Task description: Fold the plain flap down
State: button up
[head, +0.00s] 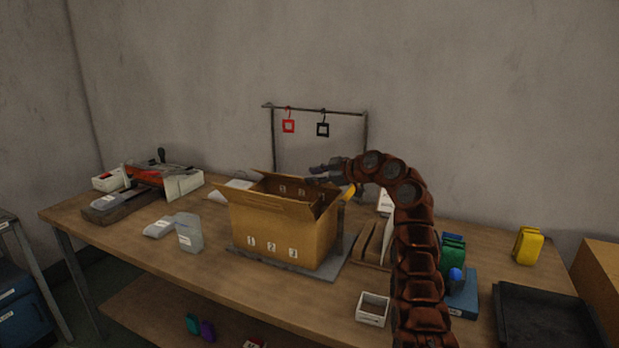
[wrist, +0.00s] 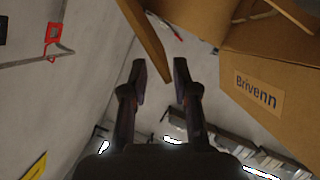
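An open cardboard box (head: 275,232) stands in the middle of the table, with numbered marks on its front and its flaps up or spread outward. Its near flap (head: 262,203) slants outward. I cannot tell which flap is the plain one. My gripper (head: 314,174) is over the back right part of the box in the head view. In the wrist view my gripper (wrist: 160,70) has its two fingers apart. The edge of an unmarked cardboard flap (wrist: 148,40) reaches down to the gap between them; contact is unclear. A box side (wrist: 245,70) with a "Brivenn" label shows at right.
The box stands on a grey mat (head: 244,251). A rack (head: 345,112) with red and black hanging tags stands behind it. A cardboard divider (head: 372,243), a small white tray (head: 372,310) and a black tray (head: 545,325) lie to the right. The table's left front is mostly clear.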

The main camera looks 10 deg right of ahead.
jog(key=v, duration=0.4)
jog(key=shift+s+d, duration=0.2)
jog(key=shift+s, duration=0.05)
jog(key=shift+c, duration=0.4)
